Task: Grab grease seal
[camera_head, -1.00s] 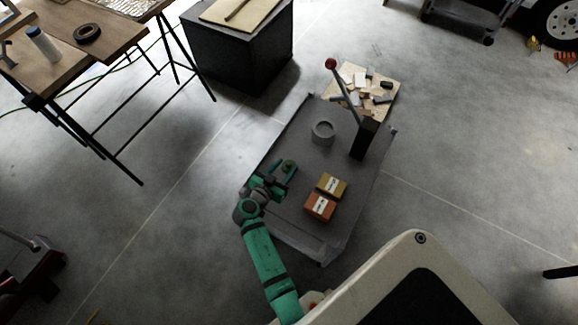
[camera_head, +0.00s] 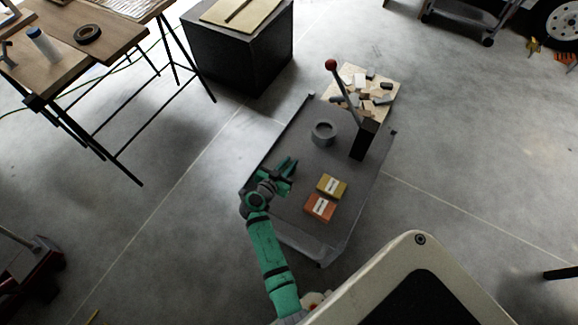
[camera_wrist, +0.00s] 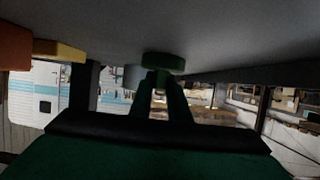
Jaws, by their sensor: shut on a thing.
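My gripper (camera_head: 286,170) is low over the left side of the grey cart top (camera_head: 292,218). In the wrist view its fingers (camera_wrist: 163,78) come together on a small dark green round piece, which looks like the grease seal (camera_wrist: 163,62). The seal is at the fingertips, close to the grey surface; I cannot tell whether it touches that surface. In the head view the seal cannot be made out apart from my green gripper.
On the cart, a grey ring (camera_head: 324,131) stands behind, and a yellow box (camera_head: 332,186) and an orange box (camera_head: 320,207) lie to the right. A lever with a red knob (camera_head: 331,65) rises at the back near a board of small pieces (camera_head: 384,85).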

